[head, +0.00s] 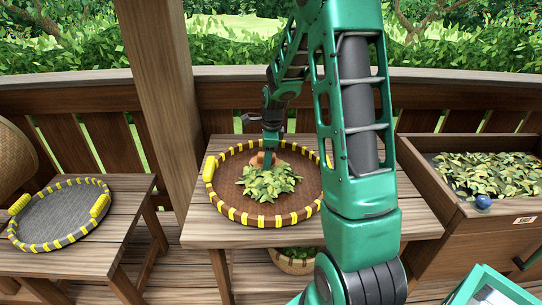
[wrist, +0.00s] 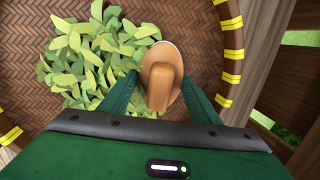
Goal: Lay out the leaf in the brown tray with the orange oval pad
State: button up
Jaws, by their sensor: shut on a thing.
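The brown woven tray (head: 237,205) with yellow bands on its rim lies on the middle wooden table, and it fills much of the wrist view (wrist: 40,20). A heap of green leaf (head: 269,182) sits in its middle and shows left of my gripper in the wrist view (wrist: 95,55). My gripper (wrist: 160,90) is over the tray at the back edge of the heap. It is shut on the orange-brown oval pad (wrist: 162,75), by the pad's raised grip. In the head view the pad (head: 259,159) shows just behind the leaf. I cannot tell whether it touches the tray.
A grey tray (head: 60,217) with yellow bands lies empty on the left table. A basket of leaves (head: 292,262) is under the middle table. A wooden post (head: 162,90) stands behind left.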

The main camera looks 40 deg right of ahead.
jog(key=a, duration=1)
jog(key=shift+w+a, duration=0.15)
jog(key=shift+w, duration=0.25)
jog(key=s+a, duration=0.1)
jog(key=s, duration=0.1)
jog(key=s+a, duration=0.1)
jog(key=s, duration=0.3)
jog(key=shift+s+a, duration=0.2)
jog(key=shift+a, duration=0.2)
jog(key=shift+s+d, duration=0.2)
jog(key=shift+d, duration=0.05)
jog(key=d, duration=0.6)
jog(key=s+d, duration=0.1)
jog(key=d, duration=1.2)
jog(key=shift+s, duration=0.15)
jog(key=s+a, duration=0.1)
jog(key=s, duration=0.1)
jog(key=s+a, duration=0.1)
jog(key=s, duration=0.1)
jog(key=s+a, duration=0.2)
jog(key=shift+s, duration=0.4)
jog(key=a, duration=0.7)
jog(key=w+a, duration=0.1)
jog(key=a, duration=0.2)
jog(key=shift+a, duration=0.25)
jog(key=shift+d+r, duration=0.1)
jog(key=shift+r, duration=4)
